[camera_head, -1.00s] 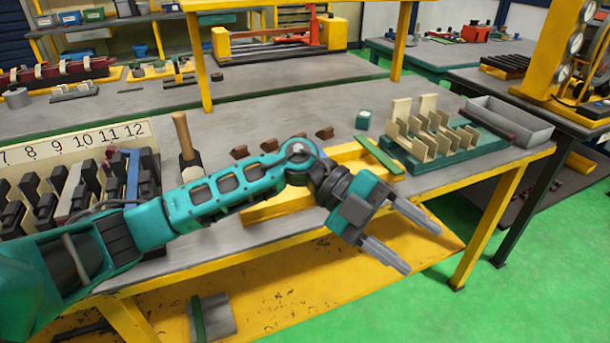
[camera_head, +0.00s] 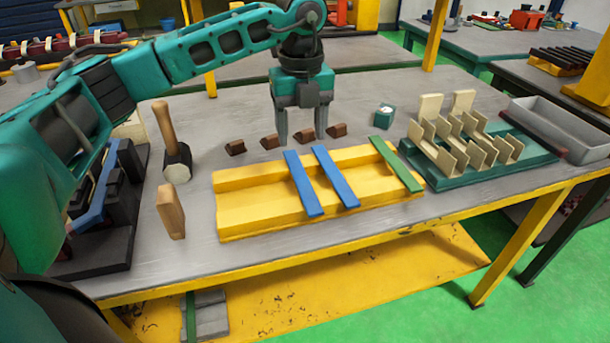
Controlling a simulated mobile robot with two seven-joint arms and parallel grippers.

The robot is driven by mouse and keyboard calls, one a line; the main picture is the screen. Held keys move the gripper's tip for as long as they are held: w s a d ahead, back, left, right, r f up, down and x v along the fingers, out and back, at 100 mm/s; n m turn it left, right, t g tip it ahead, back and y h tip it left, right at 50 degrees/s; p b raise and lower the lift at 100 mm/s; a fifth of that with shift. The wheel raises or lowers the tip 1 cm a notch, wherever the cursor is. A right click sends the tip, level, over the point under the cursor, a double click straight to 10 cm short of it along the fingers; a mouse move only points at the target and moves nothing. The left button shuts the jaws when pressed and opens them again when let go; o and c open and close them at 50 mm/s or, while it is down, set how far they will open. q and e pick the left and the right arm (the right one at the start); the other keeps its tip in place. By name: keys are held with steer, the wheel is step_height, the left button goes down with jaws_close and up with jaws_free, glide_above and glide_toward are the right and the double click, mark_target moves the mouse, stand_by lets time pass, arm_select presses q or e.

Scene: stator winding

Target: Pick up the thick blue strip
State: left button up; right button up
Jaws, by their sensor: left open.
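Two blue strips lie across the yellow stepped block, side by side: a left blue strip (camera_head: 303,184) and a right blue strip (camera_head: 335,177). They look much alike, and I cannot tell which is thicker. A green strip (camera_head: 396,165) lies across the block's right end. My left gripper (camera_head: 301,136) points down behind the block, beyond the far ends of the blue strips. Its fingers are apart and empty, close to the small brown wedges. My right gripper is not in view.
The yellow block (camera_head: 250,212) is near the table's front. Brown wedges (camera_head: 235,147), a mallet (camera_head: 170,140) and a wooden block (camera_head: 171,212) stand around it. A green base with cream slotted parts (camera_head: 440,180) is at right. A black rack (camera_head: 95,248) is at left.

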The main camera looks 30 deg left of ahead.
arm_select(q)
glide_above(300, 176)
steer(key=f, duration=0.4)
steer(key=shift+s+d+f, duration=0.25)
steer(key=shift+s+d, duration=0.05)
steer(key=shift+d, duration=0.1)
steer(key=f, duration=0.5)
steer(key=shift+w+a, duration=0.3)
steer(key=shift+a, duration=0.05)
jaws_close()
